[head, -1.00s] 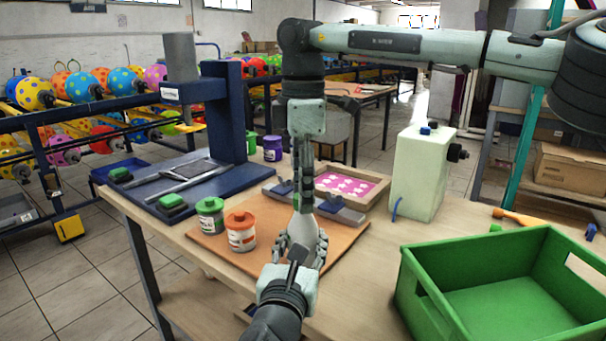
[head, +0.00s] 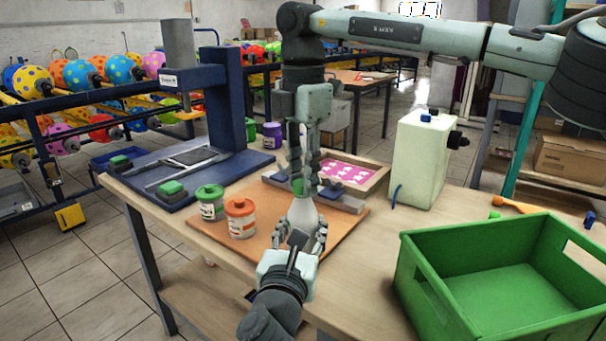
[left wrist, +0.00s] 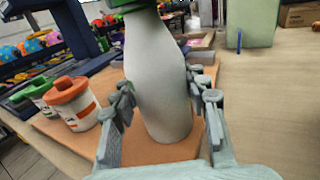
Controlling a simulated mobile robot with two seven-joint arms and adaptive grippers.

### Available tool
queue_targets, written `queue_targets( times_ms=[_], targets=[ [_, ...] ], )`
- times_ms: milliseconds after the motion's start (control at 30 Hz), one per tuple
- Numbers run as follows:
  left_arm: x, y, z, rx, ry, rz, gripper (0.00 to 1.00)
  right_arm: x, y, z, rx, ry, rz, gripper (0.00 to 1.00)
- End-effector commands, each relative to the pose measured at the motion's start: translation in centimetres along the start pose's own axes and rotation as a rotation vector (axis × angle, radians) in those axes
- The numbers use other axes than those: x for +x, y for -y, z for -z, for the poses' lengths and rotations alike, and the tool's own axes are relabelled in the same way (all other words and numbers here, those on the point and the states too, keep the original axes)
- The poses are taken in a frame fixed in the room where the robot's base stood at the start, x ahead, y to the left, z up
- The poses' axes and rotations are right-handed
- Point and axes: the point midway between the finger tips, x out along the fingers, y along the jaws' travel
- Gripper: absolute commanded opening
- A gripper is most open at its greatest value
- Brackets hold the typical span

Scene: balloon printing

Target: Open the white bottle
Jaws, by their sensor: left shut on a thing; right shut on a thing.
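The white bottle (head: 303,214) stands upright on the orange-brown board on the table. It fills the middle of the left wrist view (left wrist: 158,85). My left gripper (head: 302,236) is shut on its body from the near side, with a finger on either side (left wrist: 160,105). A green cap (head: 298,186) is at the top of the bottle; its lower edge shows in the left wrist view (left wrist: 130,4). My right gripper (head: 302,178) points down from above and is shut on the cap. The fingers partly hide the cap and bottle neck.
A green jar (head: 209,203) and an orange-lidded jar (head: 240,219) stand left of the bottle. A framed pink screen (head: 348,174) lies behind. A pale green box (head: 420,158) and a large green crate (head: 420,262) are at right. A blue press (head: 232,110) stands at left.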

Motion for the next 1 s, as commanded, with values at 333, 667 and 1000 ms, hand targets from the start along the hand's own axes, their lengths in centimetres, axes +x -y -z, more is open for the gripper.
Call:
queue_targets(
  times_ms=[333,667,1000],
  targets=[
    [-0.01,0.03,0.06,0.001,-0.001,0.001,0.0,0.0,0.0,0.1,-0.909,-0.001,-0.003,0.0],
    [-0.01,0.03,0.07,0.001,-0.001,0.001,0.0,-0.09,0.03,0.09,-1.769,0.001,-0.005,0.0],
    [-0.01,0.03,0.08,0.001,-0.002,0.001,0.0,-0.15,0.06,0.07,-2.648,0.002,-0.006,0.0]
  ],
)
